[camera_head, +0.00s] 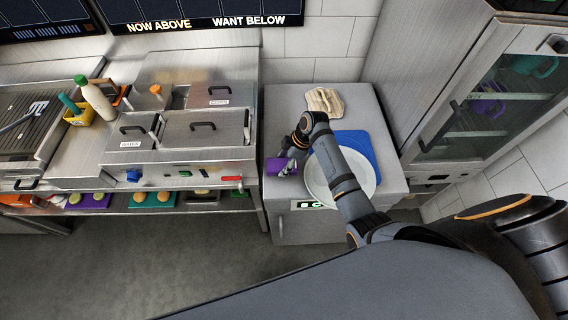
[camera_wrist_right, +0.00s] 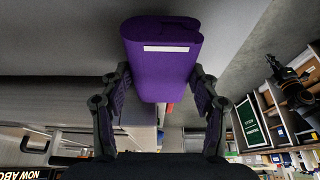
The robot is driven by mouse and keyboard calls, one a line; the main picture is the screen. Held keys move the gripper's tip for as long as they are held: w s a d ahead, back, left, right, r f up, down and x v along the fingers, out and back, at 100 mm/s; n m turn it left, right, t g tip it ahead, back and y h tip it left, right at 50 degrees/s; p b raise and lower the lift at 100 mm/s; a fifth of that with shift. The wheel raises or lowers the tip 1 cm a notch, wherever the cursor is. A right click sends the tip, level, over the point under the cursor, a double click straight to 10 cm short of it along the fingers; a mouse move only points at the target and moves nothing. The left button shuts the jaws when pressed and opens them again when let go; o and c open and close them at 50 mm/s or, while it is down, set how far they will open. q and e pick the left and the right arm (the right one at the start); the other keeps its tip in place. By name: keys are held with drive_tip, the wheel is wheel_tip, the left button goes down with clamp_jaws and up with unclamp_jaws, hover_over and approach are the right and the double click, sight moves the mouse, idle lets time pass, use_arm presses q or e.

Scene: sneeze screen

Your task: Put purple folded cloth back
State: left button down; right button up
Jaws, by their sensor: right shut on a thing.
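The purple folded cloth (camera_head: 277,167) is in my right gripper (camera_head: 289,163), at the left edge of the grey cabinet top in the head view. In the right wrist view the purple folded cloth (camera_wrist_right: 165,50) is a thick rounded roll with a white stripe. The fingers of my right gripper (camera_wrist_right: 160,105) are shut on it from both sides. I cannot tell from the head view whether the cloth touches the cabinet. My left gripper is not in view.
A white plate (camera_head: 318,190) and a blue board (camera_head: 360,148) lie on the grey cabinet (camera_head: 285,105), partly under my arm. A beige folded cloth (camera_head: 324,101) lies behind. A steel counter (camera_head: 205,155) with lidded bins stands left; a glass-door cabinet (camera_head: 500,90) stands right.

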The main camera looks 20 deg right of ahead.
drive_tip(key=shift+f, duration=0.5)
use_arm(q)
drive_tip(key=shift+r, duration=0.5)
use_arm(e)
drive_tip(key=shift+d+f, duration=0.1)
drive_tip(key=shift+f, duration=0.25)
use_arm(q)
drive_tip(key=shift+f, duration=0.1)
use_arm(e)
drive_tip(key=shift+f, duration=0.1)
drive_tip(key=o, duration=1.1)
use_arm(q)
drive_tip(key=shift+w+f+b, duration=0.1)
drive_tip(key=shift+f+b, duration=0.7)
use_arm(e)
drive_tip(key=v, duration=1.2)
drive_tip(key=shift+s, duration=0.1)
